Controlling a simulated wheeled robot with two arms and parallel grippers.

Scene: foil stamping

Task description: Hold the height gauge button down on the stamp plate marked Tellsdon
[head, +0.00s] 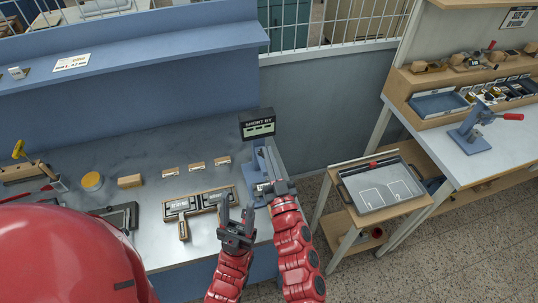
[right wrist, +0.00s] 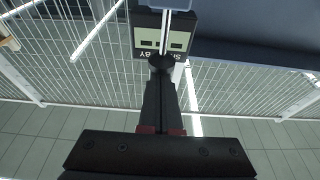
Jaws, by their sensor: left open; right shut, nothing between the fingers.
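The blue height gauge (head: 257,160) stands at the right end of the grey bench, with a black "SHORT BY" display (head: 258,124) on top. In the right wrist view the display (right wrist: 160,42) is upside down, and its reading is not legible. My right gripper (head: 268,152) is shut and empty at the gauge; in the right wrist view its fingertips (right wrist: 160,63) overlap the display's lower edge. The button and any contact with it are hidden. My left gripper (head: 238,222) is open and empty, lower, near the bench's front edge. I cannot make out a plate marked Tellsdon.
A side stand with a tray (head: 382,187) is at right, beyond a floor gap.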

